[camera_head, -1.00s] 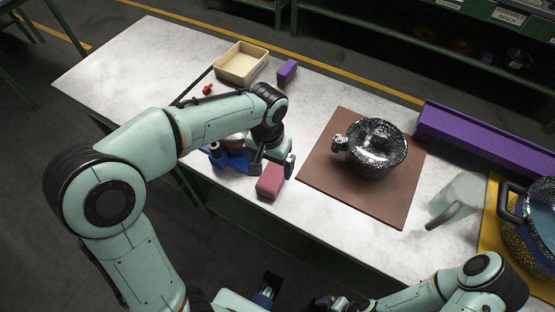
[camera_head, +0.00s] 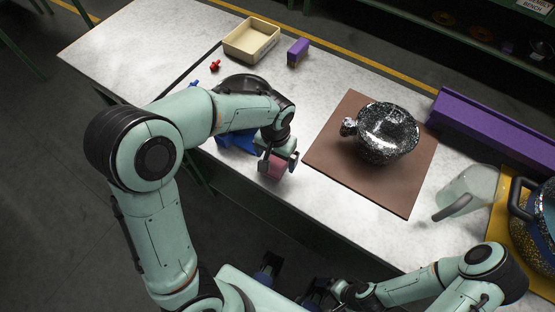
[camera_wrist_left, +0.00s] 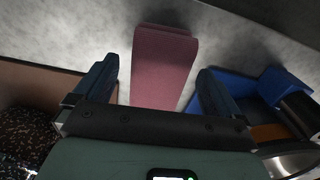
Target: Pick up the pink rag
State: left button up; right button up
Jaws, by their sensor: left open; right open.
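The pink rag (camera_head: 277,169) is a small block-like pink piece near the front edge of the table. My left gripper (camera_head: 278,165) is right over it, partly hiding it in the head view. In the left wrist view the rag (camera_wrist_left: 160,68) lies between the two dark blue fingers of the open left gripper (camera_wrist_left: 155,85), with a gap on each side. My right gripper (camera_head: 318,292) is low at the front of the head view, dark and small, away from the table top.
A blue object (camera_head: 238,140) stands close beside the rag. A brown board (camera_head: 330,150) bears a speckled pot (camera_head: 388,135). A clear jug (camera_head: 470,190), a purple bar (camera_head: 490,128), a purple block (camera_head: 298,52) and a cream tray (camera_head: 252,40) are farther off.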

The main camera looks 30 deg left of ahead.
aim_at(276, 160)
pick_arm(q)
notch_tip(276, 160, down, 2)
jog(key=shift+f, duration=0.15)
pick_arm(e)
jog(key=shift+f, duration=0.15)
pick_arm(q)
jog(key=c, duration=1.1)
jog(key=shift+o, duration=0.2)
notch_tip(276, 160, up, 20)
jog(key=p, duration=0.3)
pick_arm(e)
jog(key=r, duration=0.1)
jog(key=w+r, duration=0.1)
jog(key=r, duration=0.1)
jog(key=shift+w+r, duration=0.1)
jog(key=shift+r, duration=0.1)
